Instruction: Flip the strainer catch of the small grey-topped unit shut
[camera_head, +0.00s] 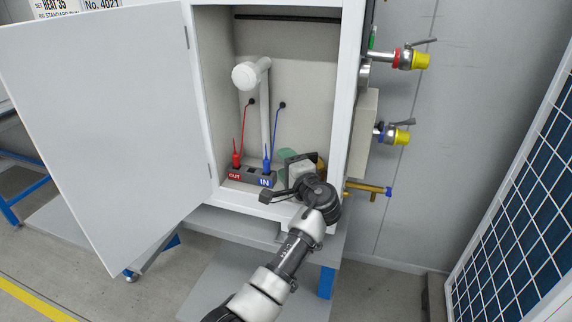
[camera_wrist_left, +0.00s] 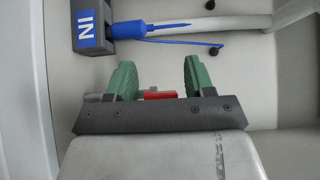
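My left gripper (camera_head: 285,154) reaches into the open white cabinet, low near its right wall. In the left wrist view the gripper (camera_wrist_left: 160,78) has its two green fingers wide apart. A small red piece (camera_wrist_left: 160,95) shows between the finger bases, just beyond the dark gripper plate; I cannot tell if it is the catch. A short grey rod end shows beside the left finger. The small grey-topped unit cannot be made out in either view; my gripper and wrist cover that corner. My right gripper is in neither view.
A dark block with a red OUT plug (camera_head: 236,159) and a blue IN plug (camera_head: 267,164) stands left of my gripper. A white pipe (camera_head: 264,110) rises behind. The cabinet door (camera_head: 100,120) hangs open at left.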

